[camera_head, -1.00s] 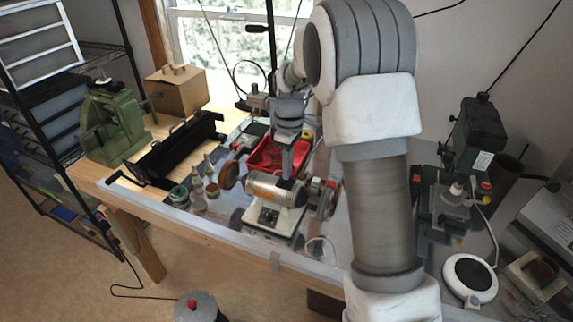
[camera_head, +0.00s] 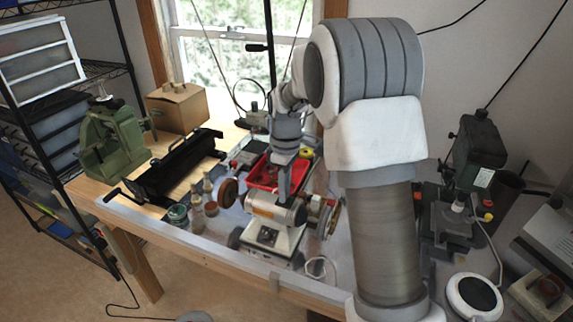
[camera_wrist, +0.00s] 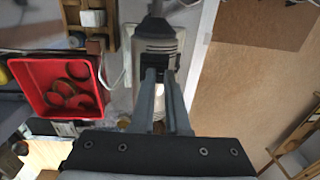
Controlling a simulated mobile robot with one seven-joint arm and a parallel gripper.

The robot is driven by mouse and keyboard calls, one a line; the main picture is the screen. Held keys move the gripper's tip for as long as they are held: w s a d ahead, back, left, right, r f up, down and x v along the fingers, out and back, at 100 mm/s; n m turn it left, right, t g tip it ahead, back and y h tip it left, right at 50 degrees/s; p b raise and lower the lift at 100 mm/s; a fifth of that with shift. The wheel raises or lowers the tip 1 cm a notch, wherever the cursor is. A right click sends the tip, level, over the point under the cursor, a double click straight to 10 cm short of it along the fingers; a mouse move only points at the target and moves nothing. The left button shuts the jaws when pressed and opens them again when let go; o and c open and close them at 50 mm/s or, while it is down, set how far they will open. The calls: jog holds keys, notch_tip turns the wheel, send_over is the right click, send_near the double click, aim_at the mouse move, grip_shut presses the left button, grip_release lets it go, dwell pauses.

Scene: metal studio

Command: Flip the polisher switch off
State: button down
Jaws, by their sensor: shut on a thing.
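The polisher (camera_head: 265,206) stands on the bench, a beige motor on a pale base with a wheel at each end. A dark switch panel (camera_head: 267,236) is on the base's front face. My gripper (camera_head: 284,199) points down at the top of the motor, near its right end. In the wrist view the two grey fingers (camera_wrist: 160,76) are close together over the polisher's housing (camera_wrist: 158,45), against a dark part of it. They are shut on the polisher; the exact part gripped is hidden. The switch's position is too small to tell.
A red tray (camera_head: 262,174) sits just behind the polisher. Small bottles (camera_head: 196,194) stand to its left, with a black roller machine (camera_head: 178,165) and green press (camera_head: 113,142) farther left. A round white-rimmed device (camera_head: 473,297) is at right. My arm hides the bench's middle right.

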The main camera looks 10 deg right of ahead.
notch_tip(320, 180, up, 17)
jog(key=shift+w+d+r, duration=0.2)
jog(key=shift+w+d, duration=0.25)
jog(key=shift+s, duration=0.1)
jog(key=s+r+m+t, duration=0.2)
jog(key=s+m, duration=0.1)
jog(key=s, duration=0.4)
jog(key=s+r+m+t, duration=0.1)
jog(key=s+r+m, duration=0.1)
jog(key=s, duration=0.5)
jog(key=s+f+m+t, duration=0.1)
jog(key=s+f+m, duration=0.2)
jog(key=s, duration=0.3)
jog(key=s+f+m+t, duration=0.2)
jog(key=s, duration=0.5)
jog(key=shift+s+a+f+m, duration=0.15)
jog(key=shift+s+f+m, duration=0.05)
jog(key=shift+f+m, duration=0.2)
